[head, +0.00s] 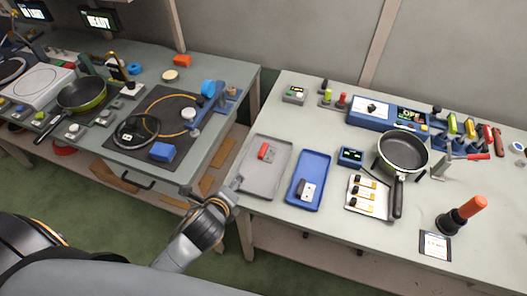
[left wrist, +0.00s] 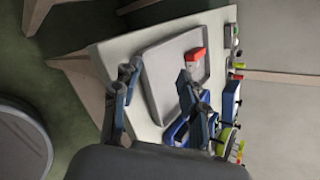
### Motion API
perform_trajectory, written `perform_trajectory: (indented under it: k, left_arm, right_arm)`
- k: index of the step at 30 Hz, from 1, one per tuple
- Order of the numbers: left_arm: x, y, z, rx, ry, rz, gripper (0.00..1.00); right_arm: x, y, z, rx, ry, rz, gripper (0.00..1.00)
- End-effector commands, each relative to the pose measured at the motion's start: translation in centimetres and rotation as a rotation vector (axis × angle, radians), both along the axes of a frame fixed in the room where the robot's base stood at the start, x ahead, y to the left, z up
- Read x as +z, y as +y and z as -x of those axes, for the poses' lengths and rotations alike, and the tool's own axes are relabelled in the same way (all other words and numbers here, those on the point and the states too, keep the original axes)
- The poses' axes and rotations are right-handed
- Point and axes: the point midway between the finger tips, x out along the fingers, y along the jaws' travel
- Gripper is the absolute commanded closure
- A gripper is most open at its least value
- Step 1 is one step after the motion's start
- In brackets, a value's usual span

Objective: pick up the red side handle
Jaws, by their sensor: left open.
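The red side handle (head: 265,151) lies in the grey tray (head: 281,177) at the left end of the right-hand table. It looks like a short red block with a paler end. In the left wrist view the red side handle (left wrist: 196,54) shows near the far side of the grey tray (left wrist: 158,84), beyond the fingers. My left gripper (head: 238,184) is at the table's left edge, beside the tray and apart from the handle. In the left wrist view my left gripper (left wrist: 160,74) is open and empty. My right gripper is not in view.
A blue tray (head: 294,197) holding a grey and black part stands right of the grey tray. Further right are a dark pan (head: 403,152), a metal plate with several small parts, and a red-topped plunger-like tool (head: 460,215). A second table (head: 215,74) stands left, across a gap.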

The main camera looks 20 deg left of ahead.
Motion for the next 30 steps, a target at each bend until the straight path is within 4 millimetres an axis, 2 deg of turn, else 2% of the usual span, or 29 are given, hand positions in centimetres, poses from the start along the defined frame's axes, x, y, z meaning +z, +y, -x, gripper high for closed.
perform_trajectory:
  k: [3,6,9,12,17,24,30]
  left_arm:
    - [0.9,-0.8,-2.1,-0.249,-0.075,-0.303,0.57]
    - [1.4,-1.6,-3.4,-0.420,-0.127,-0.529,0.57]
    - [1.7,-2.4,-4.1,-0.540,-0.168,-0.701,0.57]
    - [1.8,-2.8,-4.5,-0.608,-0.192,-0.803,0.57]
    - [1.4,-3.0,-6.0,-0.632,-0.200,-0.845,0.57]
    - [-0.3,-3.2,-10.5,-0.630,-0.199,-0.839,0.57]
    - [-1.3,-3.2,-12.4,-0.630,-0.199,-0.840,0.57]
  right_arm:
    - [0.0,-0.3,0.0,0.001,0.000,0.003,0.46]
    - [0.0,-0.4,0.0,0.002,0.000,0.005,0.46]
    - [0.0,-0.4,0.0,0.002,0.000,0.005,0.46]
    - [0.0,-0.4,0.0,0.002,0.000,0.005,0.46]
    - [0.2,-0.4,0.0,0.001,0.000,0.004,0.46]
    - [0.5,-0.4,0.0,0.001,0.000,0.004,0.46]
    - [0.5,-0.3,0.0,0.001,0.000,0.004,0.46]
